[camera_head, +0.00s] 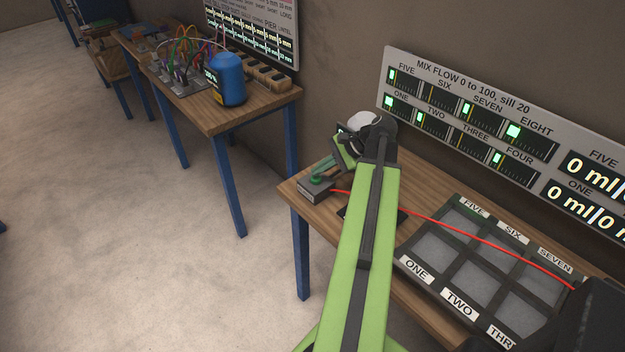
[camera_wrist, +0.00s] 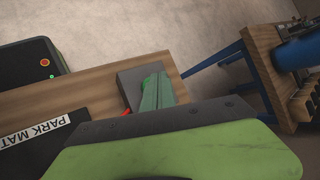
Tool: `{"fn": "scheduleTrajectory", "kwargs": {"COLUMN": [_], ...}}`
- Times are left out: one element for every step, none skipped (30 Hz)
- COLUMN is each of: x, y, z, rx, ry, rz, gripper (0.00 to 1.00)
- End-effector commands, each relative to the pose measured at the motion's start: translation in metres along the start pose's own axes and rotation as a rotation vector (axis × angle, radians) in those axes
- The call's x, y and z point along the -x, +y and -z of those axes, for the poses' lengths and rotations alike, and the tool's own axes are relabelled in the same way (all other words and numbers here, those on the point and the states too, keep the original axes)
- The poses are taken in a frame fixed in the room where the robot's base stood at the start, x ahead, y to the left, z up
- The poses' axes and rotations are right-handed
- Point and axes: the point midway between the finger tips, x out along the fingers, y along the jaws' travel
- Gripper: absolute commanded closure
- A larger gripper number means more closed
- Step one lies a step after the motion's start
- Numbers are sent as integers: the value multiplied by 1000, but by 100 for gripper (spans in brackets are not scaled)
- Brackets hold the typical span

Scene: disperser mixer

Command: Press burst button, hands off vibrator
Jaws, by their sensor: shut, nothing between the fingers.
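A small grey box (camera_head: 316,193) with a red cable sits at the near left corner of the wooden bench. I take it as the burst button's housing; it also shows in the wrist view (camera_wrist: 128,82). My gripper (camera_head: 321,175) is shut and empty, its teal fingertips right over the box top. In the wrist view the shut fingers (camera_wrist: 156,92) cover much of the box, so the button face is mostly hidden. I cannot tell whether the tips touch or press it. No thing is clearly recognisable as the vibrator.
A PARK MAT label (camera_wrist: 34,132) lies beside the box. A labelled tray grid (camera_head: 447,247) fills the bench's right, with the red cable (camera_head: 450,228) running over it. A flow panel (camera_head: 450,120) reads zeros. A second table (camera_head: 262,103) holds a blue canister (camera_head: 231,78).

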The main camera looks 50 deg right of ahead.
Motion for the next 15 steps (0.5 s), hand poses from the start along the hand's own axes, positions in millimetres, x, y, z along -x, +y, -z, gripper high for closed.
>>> {"fn": "scheduleTrajectory", "kwargs": {"x": [-1, -1, -1, -2, -2, -2, -2, -3, -3, -3, -4, -4, -4, -4, -5], "y": [0, 1, 1, 1, 1, 2, 2, 2, 2, 2, 2, 3, 3, 3, 3], "z": [0, 1, 1, 1, 1, 2, 2, 2, 2, 2, 2, 3, 3, 3, 3], "rx": [0, 0, 0, 0, 0, 0, 0, 0, 0, 0, 0, 0, 0, 0, 0], "ry": [0, 0, 0, 0, 0, 0, 0, 0, 0, 0, 0, 0, 0, 0, 0], "rz": [0, 0, 0, 0, 0, 0, 0, 0, 0, 0, 0, 0, 0, 0, 0], "gripper": [100, 100, 100, 100, 100, 100, 100, 100, 100, 100, 100, 100, 100, 100, 100]}}
